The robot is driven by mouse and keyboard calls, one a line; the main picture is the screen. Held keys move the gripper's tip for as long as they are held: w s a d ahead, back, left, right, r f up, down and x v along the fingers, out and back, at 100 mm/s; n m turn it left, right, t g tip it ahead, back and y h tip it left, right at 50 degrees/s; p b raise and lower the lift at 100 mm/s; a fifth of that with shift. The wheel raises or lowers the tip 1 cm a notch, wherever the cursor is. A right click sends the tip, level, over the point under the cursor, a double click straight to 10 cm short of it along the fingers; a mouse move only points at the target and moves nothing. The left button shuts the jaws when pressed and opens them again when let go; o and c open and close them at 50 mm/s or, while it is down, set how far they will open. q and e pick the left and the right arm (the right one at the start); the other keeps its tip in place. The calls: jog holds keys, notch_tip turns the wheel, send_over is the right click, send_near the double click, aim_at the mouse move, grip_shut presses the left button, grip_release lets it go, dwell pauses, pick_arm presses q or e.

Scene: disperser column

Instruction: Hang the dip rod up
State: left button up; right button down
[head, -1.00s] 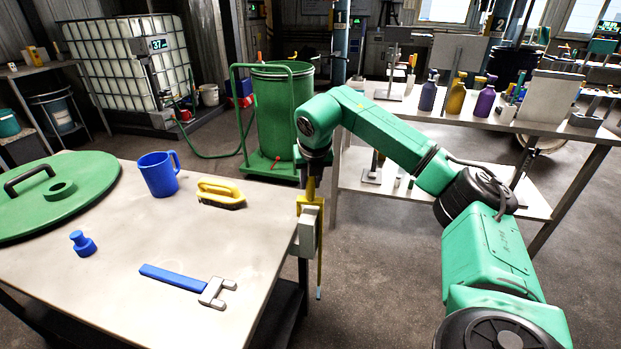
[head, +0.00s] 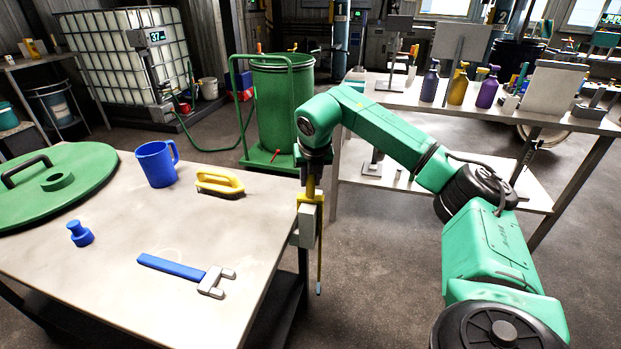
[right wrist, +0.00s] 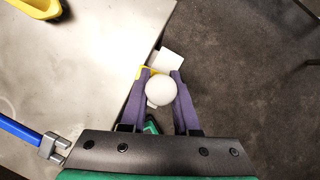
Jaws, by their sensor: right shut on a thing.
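My right gripper (head: 313,172) is at the right edge of the table, pointing down and shut on the upper end of the dip rod. The dip rod (head: 319,262) is thin and yellow with a grey-blue tip, and hangs about upright beside the table edge. In the right wrist view a white ball (right wrist: 161,91) sits between the purple fingers (right wrist: 160,84). A yellow bracket (head: 308,199) with a pale block (head: 306,228) is at the table edge, right by the rod. I cannot tell whether the rod rests in the bracket. My left gripper is not in view.
The table (head: 130,275) holds a blue mug (head: 156,165), a yellow brush (head: 219,183), a blue-handled tool (head: 185,272), a blue bottle-shaped piece (head: 80,234) and a green lid (head: 85,180). A green drum (head: 280,105) stands behind; a bench (head: 395,100) is at the right.

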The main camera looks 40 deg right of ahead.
jog(key=shift+f, duration=0.1)
jog(key=c, duration=0.6)
grip_release()
jog(key=p+v, duration=0.1)
jog(key=v, duration=1.3)
jog(key=shift+r, duration=0.25)
